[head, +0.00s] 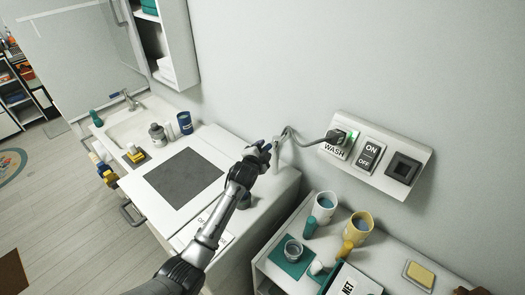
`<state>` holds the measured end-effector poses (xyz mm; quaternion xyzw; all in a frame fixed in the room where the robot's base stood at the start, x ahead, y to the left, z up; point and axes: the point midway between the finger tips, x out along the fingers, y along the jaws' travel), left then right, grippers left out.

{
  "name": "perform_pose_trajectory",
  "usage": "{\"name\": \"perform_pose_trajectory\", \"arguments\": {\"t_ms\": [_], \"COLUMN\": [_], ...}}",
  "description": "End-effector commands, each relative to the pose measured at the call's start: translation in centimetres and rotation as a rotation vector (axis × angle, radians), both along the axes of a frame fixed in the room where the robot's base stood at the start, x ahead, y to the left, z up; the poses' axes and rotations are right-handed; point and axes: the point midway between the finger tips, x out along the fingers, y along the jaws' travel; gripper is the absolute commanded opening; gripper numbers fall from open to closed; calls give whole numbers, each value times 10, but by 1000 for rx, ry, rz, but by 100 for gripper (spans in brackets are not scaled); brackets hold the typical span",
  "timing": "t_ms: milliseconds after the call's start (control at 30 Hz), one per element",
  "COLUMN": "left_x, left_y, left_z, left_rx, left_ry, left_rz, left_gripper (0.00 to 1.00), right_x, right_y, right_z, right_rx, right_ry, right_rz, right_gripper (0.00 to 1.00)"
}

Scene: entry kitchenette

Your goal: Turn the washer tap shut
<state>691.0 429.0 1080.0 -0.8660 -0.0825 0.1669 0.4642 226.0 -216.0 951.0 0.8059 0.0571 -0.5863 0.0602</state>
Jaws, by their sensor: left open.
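My left gripper (264,148) reaches from the bottom of the head view to the wall end of the white counter. Its dark fingers are open, with blue showing at the tips. A slim grey upright piece (276,154) stands just right of the fingertips, near the wall; it may be part of the washer tap, but I cannot tell its handle from the fingers. The gap between the fingers and this piece is too small to judge. My right gripper is not in view.
A dark plug (334,137) sits in the wall panel by a WASH label (335,151); its grey cord runs left toward the gripper. An ON/OFF switch (369,154) is beside it. A white mug (324,207) and a yellow mug (358,229) stand on the lower right unit.

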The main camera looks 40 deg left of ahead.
Motion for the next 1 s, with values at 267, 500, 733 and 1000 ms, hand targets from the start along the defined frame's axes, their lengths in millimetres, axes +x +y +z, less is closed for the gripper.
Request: {"name": "perform_pose_trajectory", "arguments": {"t_ms": [267,500,733,1000], "left_x": [0,0,0,-1], "left_y": [0,0,0,0], "left_z": [0,0,0,0], "left_rx": [0,0,0,1], "left_ry": [0,0,0,0], "left_rz": [0,0,0,-3], "left_gripper": [41,18,0,0], "right_x": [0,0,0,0], "right_y": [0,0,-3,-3], "right_z": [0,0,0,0], "right_rx": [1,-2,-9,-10], "right_ry": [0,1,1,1], "right_rz": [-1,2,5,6], "right_gripper": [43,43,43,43]}}
